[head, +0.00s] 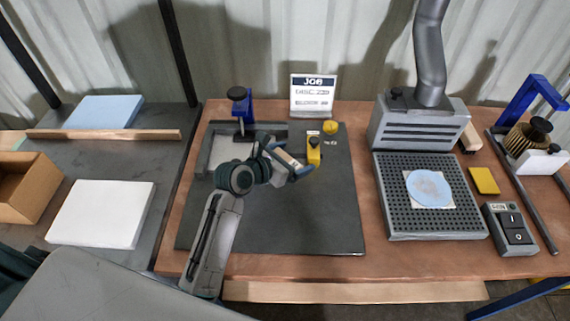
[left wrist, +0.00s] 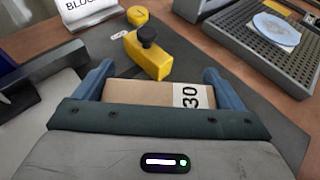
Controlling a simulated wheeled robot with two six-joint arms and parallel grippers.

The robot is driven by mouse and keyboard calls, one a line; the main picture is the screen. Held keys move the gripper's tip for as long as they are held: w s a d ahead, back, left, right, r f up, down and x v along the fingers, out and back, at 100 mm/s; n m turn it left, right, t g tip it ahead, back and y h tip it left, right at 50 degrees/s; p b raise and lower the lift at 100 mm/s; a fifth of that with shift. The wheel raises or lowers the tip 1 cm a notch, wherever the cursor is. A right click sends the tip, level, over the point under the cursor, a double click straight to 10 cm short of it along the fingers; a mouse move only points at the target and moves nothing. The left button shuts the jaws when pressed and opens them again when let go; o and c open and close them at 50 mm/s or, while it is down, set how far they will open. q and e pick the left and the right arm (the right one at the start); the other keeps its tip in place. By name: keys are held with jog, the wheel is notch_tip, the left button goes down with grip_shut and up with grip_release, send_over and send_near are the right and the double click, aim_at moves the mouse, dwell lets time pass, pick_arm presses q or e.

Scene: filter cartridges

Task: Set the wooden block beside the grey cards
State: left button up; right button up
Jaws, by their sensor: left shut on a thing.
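My left gripper (head: 287,161) is over the dark mat, shut on a tan wooden block (left wrist: 140,93). In the left wrist view the block lies crosswise between the two blue fingers and carries a white label reading "30". In the head view the block (head: 289,158) shows as a small light piece at the gripper's end, just left of a yellow stop with a black knob (head: 314,152). How high it is above the mat I cannot tell. I cannot make out the grey cards for certain in either view. My right gripper is not in view.
A grey tray (head: 205,153) with a blue clamp (head: 241,104) lies behind my left arm. A job sign (head: 313,97) stands at the back. A perforated grey fume unit (head: 388,205) is on the right. The front of the mat (head: 310,225) is clear.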

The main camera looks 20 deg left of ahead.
pick_arm(q)
notch_tip(320, 180, down, 7)
jog(key=shift+w+r, duration=0.1)
jog(key=shift+r, duration=0.1)
jog(key=shift+f, duration=0.2)
jog(key=o, duration=0.6)
jog(key=shift+f, duration=0.15)
jog(key=shift+o, duration=0.6)
